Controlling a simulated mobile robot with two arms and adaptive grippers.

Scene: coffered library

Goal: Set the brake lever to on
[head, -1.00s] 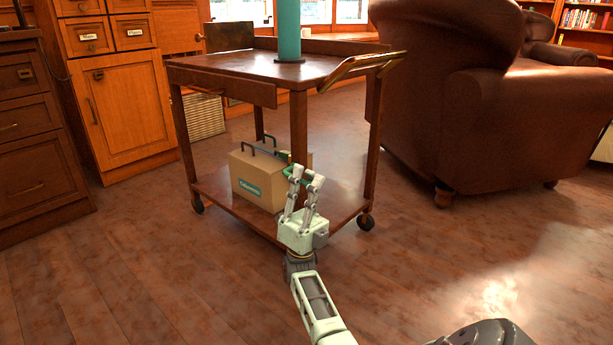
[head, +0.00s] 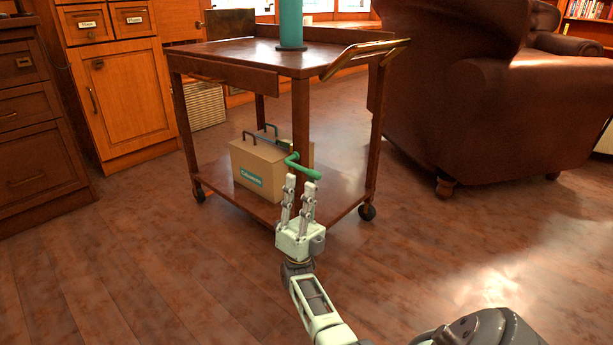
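The green brake lever (head: 302,167) is on the wooden trolley (head: 232,59), by its near leg and above the lower shelf. Its arm slopes down to the right and ends in a rounded knob. No on or off marking is readable. My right gripper (head: 299,180) points up, just below and in front of the lever in the head view. Its two fingers are parted with nothing visible between them. The fingertips look close to the lever's knob; I cannot tell whether they touch. My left gripper is not in view.
A cardboard box (head: 256,174) with dark handles sits on the lower shelf. A teal cylinder (head: 290,22) stands on the trolley top. A brown leather armchair (head: 480,110) is at right, wooden cabinets (head: 118,95) at left. The floor in front is clear.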

